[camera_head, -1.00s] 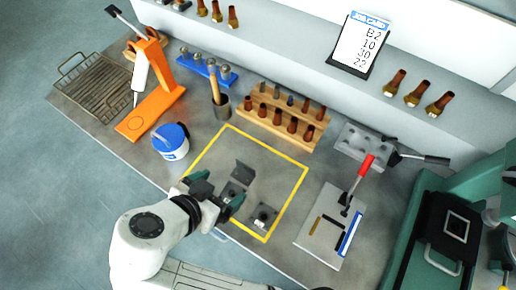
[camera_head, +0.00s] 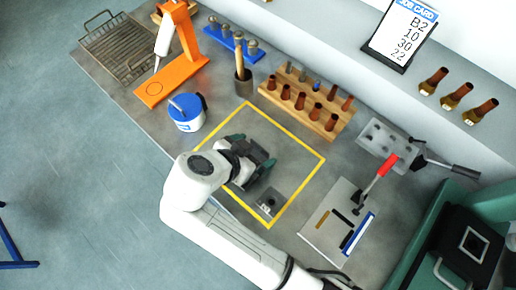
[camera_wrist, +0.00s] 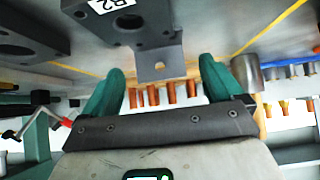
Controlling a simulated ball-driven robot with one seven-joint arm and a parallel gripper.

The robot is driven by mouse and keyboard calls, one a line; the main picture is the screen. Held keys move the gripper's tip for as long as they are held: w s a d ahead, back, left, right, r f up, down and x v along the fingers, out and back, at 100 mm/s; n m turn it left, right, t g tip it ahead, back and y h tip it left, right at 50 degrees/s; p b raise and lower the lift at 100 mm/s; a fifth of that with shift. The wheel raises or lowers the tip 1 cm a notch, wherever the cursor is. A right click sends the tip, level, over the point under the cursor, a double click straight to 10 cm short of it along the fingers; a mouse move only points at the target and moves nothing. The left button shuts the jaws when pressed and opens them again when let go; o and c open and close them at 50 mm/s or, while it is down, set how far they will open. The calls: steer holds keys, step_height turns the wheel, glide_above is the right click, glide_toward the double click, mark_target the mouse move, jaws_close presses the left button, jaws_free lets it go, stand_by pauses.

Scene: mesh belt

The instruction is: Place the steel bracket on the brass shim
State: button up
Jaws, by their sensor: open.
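My gripper (camera_head: 256,172) is over the yellow-outlined area of the bench. In the wrist view its green fingers (camera_wrist: 163,76) are spread apart. A grey plate with a small hole, seemingly the steel bracket (camera_wrist: 161,66), shows between and beyond the fingertips, not clamped. It adjoins a dark block (camera_wrist: 140,28) labelled B2; I cannot tell whether they are one piece. In the head view my gripper hides this spot. A second dark block (camera_head: 270,202) with a round hole sits near the outline's lower corner. I cannot make out a brass shim.
A wooden rack (camera_head: 305,105) of brown-tipped pieces stands behind the outlined area. A blue-lidded tub (camera_head: 187,112) is to the left, and a red-handled clamp plate (camera_head: 338,222) to the right. The upper outlined area looks clear.

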steer(key=shift+x, duration=1)
steer(key=c, duration=1.3)
steer(key=shift+o, duration=0.2)
steer(key=shift+r, duration=0.1)
